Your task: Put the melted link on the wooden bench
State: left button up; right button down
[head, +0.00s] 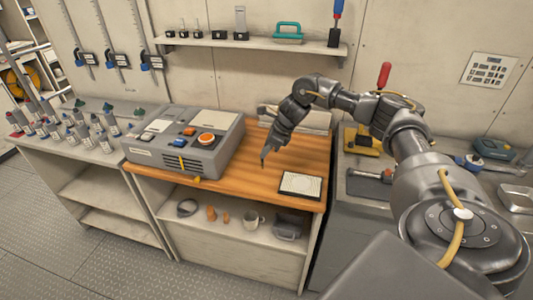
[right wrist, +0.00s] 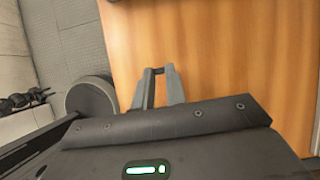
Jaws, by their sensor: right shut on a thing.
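The wooden bench (head: 250,178) has a bare orange-brown top in the middle of the head view, and its top also fills much of the right wrist view (right wrist: 225,55). My right gripper (head: 264,158) points down over the bench top. In the right wrist view, its fingers (right wrist: 158,80) are shut on a small dark piece (right wrist: 158,70) at the fingertips, which looks like the melted link. The piece is too small to make out in the head view. I cannot tell whether it touches the wood. My left gripper is not in view.
A grey control box (head: 190,140) with an orange button stands on the bench's left. A black-framed white pad (head: 300,185) lies at its front right. Bare wood lies between them. A mug (head: 253,219) and other items sit on the shelf below.

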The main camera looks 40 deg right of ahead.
notch_tip(320, 180, down, 2)
jog(key=shift+d+f, duration=0.1)
jog(key=c, duration=1.9)
grip_release()
jog(key=o, duration=0.5)
jog(key=shift+c, duration=0.2)
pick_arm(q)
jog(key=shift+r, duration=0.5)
